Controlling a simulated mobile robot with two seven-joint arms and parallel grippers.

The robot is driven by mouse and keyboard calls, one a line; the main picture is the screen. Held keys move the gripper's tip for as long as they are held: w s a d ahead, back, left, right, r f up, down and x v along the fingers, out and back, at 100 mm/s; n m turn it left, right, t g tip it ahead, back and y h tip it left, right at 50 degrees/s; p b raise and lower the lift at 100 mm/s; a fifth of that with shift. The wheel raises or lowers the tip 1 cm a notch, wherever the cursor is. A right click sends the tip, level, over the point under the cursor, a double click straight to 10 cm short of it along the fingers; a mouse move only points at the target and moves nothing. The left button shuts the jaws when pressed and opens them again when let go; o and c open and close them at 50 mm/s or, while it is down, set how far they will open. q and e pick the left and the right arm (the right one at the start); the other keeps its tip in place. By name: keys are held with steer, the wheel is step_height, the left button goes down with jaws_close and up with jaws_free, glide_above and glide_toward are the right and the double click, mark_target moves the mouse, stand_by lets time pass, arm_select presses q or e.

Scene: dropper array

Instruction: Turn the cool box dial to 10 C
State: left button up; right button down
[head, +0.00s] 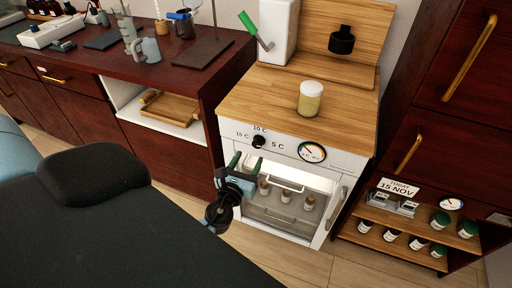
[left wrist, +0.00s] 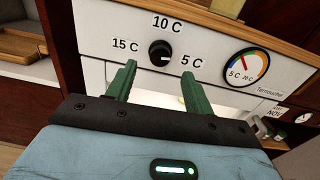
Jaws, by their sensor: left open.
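The cool box (head: 288,140) is a white cabinet with a wooden top and a clear front showing bottles inside. Its black dial (head: 259,142) is on the front panel, with labels 15 C at left, 10 C above and 5 C at right. In the left wrist view the dial (left wrist: 160,53) has a white mark that points right, towards 5 C. A round gauge (head: 312,152) is right of the dial. My left gripper (head: 242,162) is open and empty, its green fingers just below the dial and apart from it. My right gripper is not in view.
A jar with yellowish contents (head: 310,98) stands on the wooden top. A dark red counter (head: 120,70) with lab items is at left. A low shelf (head: 400,232) with bottles and a date sign is at right. Floor shows in front.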

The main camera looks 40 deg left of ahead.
mark_target(256, 145)
arm_select(q)
steer(key=shift+x, duration=3.15)
steer(key=shift+c, duration=0.4)
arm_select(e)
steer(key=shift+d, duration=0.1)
arm_select(q)
steer(key=c, duration=0.9)
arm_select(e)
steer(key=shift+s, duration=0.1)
